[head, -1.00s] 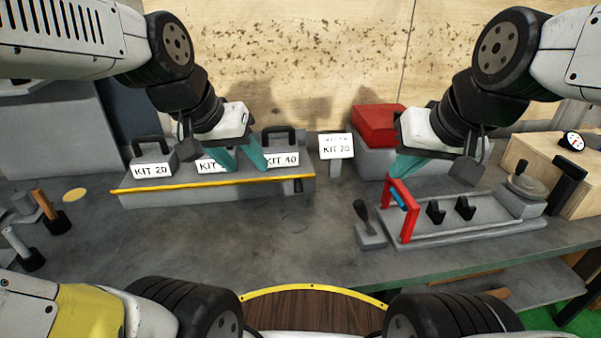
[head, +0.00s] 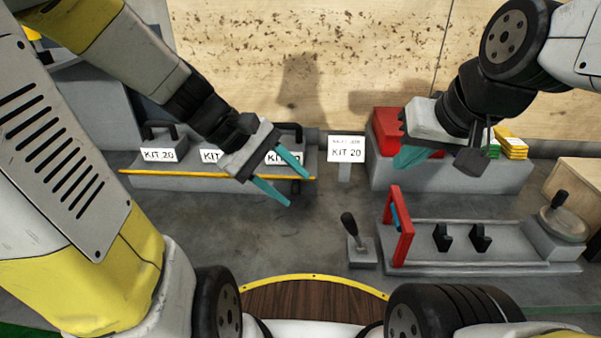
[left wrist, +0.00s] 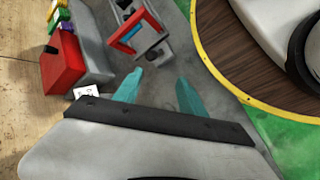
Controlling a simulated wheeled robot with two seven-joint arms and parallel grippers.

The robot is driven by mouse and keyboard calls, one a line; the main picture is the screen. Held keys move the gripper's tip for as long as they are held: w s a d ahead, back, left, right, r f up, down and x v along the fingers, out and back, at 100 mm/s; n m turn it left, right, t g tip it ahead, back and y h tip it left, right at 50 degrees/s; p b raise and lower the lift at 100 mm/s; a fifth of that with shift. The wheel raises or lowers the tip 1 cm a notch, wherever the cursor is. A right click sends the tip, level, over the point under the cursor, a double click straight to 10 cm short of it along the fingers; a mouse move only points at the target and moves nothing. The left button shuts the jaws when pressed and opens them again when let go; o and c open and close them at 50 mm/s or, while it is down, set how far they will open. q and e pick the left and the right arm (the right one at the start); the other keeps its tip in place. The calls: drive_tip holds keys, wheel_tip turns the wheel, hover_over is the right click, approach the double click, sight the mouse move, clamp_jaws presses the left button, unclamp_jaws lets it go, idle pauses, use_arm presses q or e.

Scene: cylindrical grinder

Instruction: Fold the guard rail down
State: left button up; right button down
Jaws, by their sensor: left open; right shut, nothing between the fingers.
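A red upright frame (head: 402,228) with a blue grip (head: 397,215) stands at the left end of the grey grinder bed (head: 480,262). I take it for the guard rail. It also shows in the left wrist view (left wrist: 150,24). My left gripper (head: 293,188) is open and empty in the air, left of the red frame and in front of the kit shelf. Its two teal fingers (left wrist: 160,80) are spread apart in the left wrist view. My right gripper (head: 408,158) is shut and empty, above and behind the red frame in the picture.
A black-knobbed lever (head: 350,225) stands just left of the frame. A KIT 20 sign (head: 346,149) and red box (head: 388,130) stand behind. The bench middle is clear.

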use_arm(q)
drive_tip(key=w+d+f+n+h, duration=0.2)
drive_tip(key=w+f+n+h, duration=0.15)
drive_tip(key=n, duration=0.25)
drive_tip(key=n+t+y, duration=0.1)
drive_tip(key=n+t, duration=0.7)
drive_tip(key=n, duration=1.1)
approach(292, 189)
drive_tip(key=x, duration=0.4)
drive_tip(key=shift+t, duration=0.3)
drive_tip(key=x, duration=0.7)
drive_tip(key=shift+d+f, duration=0.15)
drive_tip(key=shift+d, duration=0.05)
drive_tip(key=shift+c, duration=0.2)
clamp_jaws()
